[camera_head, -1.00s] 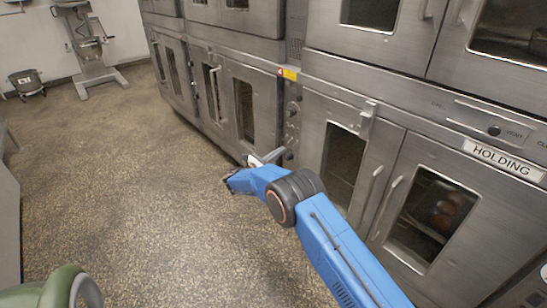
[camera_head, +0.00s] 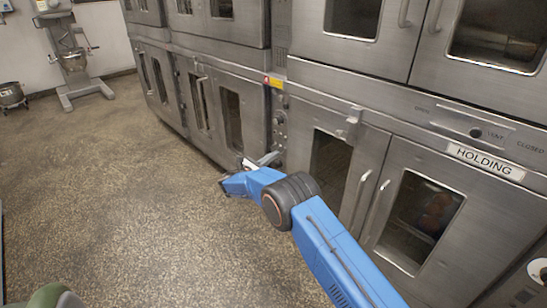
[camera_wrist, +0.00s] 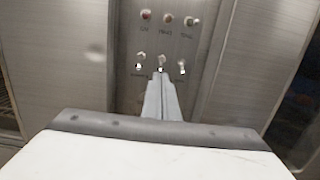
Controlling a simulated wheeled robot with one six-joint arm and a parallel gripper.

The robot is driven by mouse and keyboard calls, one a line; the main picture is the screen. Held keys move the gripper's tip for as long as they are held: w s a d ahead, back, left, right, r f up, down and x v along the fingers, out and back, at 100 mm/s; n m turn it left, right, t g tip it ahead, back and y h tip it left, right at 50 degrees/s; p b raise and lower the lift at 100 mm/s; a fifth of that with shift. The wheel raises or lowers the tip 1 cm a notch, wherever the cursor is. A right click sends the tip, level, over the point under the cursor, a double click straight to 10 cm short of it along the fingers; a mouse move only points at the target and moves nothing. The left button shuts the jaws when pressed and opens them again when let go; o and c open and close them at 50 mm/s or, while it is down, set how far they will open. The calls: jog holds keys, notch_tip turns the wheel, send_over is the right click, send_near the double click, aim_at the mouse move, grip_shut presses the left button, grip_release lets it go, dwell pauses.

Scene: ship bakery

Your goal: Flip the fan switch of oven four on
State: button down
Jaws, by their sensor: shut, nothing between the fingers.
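A narrow metal control panel (camera_head: 279,122) stands between two oven doors, with a red and yellow label (camera_head: 273,82) above it. The wrist view shows an upper row of three small round parts, the middle one (camera_wrist: 168,18) among them, and a lower row of three small switches. The left switch (camera_wrist: 139,66) and right switch (camera_wrist: 182,69) show clear of the fingers. My gripper (camera_wrist: 160,76) is shut and empty, its tips just below the middle switch (camera_wrist: 161,57) in the picture; contact cannot be told. The labels are too blurred to read, so I cannot tell which is the fan switch.
More oven doors (camera_head: 230,112) run to the left. A mixer (camera_head: 68,55) stands at the back left. The speckled floor (camera_head: 120,170) is open.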

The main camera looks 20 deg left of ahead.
aim_at(278, 148)
jog(key=shift+s+r+g+y, duration=0.2)
jog(key=shift+g+y, duration=0.1)
jog(key=shift+y, duration=0.1)
jog(key=g, duration=0.1)
jog(key=r+g+y, duration=0.1)
jog(key=g, duration=0.1)
jog(key=r+g+y, duration=0.1)
jog(key=g, duration=0.1)
jog(key=shift+s+a+r, duration=0.2)
jog(key=shift+s+r, duration=0.05)
jog(key=shift+s, duration=0.05)
jog(key=shift+r, duration=0.15)
jog(key=shift+r, duration=0.65)
